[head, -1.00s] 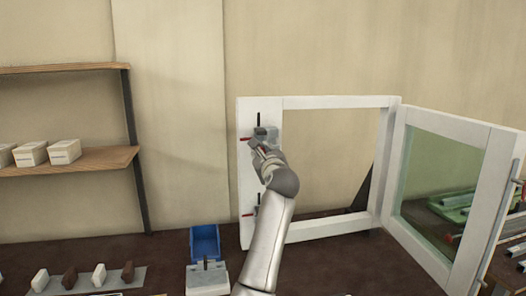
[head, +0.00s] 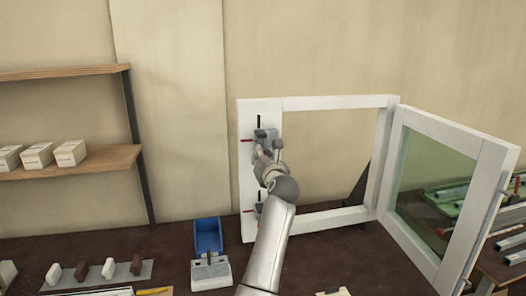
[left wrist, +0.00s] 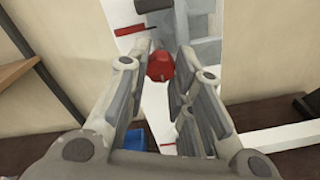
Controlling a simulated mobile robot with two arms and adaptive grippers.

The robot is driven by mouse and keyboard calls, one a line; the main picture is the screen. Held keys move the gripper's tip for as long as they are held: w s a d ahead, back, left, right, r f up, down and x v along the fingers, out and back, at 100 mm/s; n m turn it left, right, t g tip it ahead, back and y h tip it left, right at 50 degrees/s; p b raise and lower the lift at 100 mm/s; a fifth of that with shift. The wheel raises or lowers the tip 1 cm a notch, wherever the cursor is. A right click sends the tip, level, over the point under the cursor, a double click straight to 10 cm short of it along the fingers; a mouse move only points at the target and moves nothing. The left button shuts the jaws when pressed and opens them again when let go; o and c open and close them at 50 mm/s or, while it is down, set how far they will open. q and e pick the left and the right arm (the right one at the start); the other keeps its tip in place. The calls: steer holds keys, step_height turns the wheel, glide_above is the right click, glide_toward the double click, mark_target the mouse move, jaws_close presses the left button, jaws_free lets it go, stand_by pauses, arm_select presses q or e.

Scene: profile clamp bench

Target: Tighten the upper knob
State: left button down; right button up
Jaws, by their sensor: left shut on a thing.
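The white frame (head: 260,170) stands upright on the bench. Its left post carries an upper grey clamp (head: 265,135) with a black upright pin and a thin red rod, and a similar lower clamp (head: 259,208). My left gripper (head: 262,154) is at the upper clamp, just below its grey block. In the left wrist view, the red upper knob (left wrist: 160,67) sits between the fingertips of my left gripper (left wrist: 161,70), which is shut on it. The knob is hidden behind the gripper in the head view. My right gripper is not in view.
A hinged glass door (head: 440,185) stands open at right, with metal profiles (head: 470,190) behind it. A blue bin (head: 208,236) and a grey block (head: 211,271) are left of my arm. Wooden shelves (head: 95,162) with white boxes are at far left.

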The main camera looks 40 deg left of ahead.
arm_select(q)
steer(key=shift+m, duration=0.4)
steer(key=shift+p, duration=0.3)
steer(key=c, duration=1.2)
jaws_free()
steer(key=shift+c, duration=0.2)
steer(key=v, duration=1.2)
